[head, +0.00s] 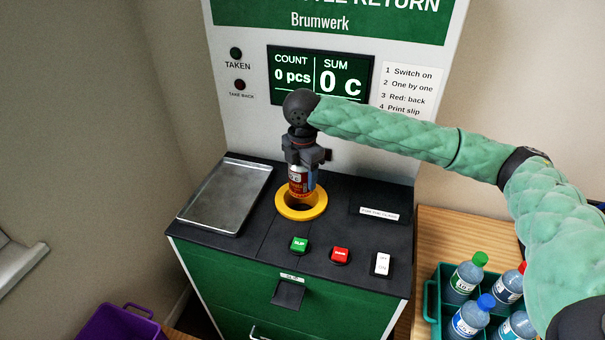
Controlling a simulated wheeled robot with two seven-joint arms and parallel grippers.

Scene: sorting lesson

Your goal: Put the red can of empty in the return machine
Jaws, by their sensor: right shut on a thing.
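The red can (298,184) is upright at the yellow-ringed round opening (301,212) in the black top of the return machine (240,288). My right gripper (304,165) is above the opening, pointing down, and is shut on the can's upper part. The can's lower end is over or inside the ring; I cannot tell how deep. The machine's screen (320,76) reads COUNT 0 pcs and SUM 0 c. My left gripper is out of view.
A metal tray (228,197) lies left of the opening. Green (299,244), red (340,255) and white (382,264) switches sit in front. A teal crate (432,300) with several bottles stands at the right on a wooden table. A purple crate (118,324) is at the lower left.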

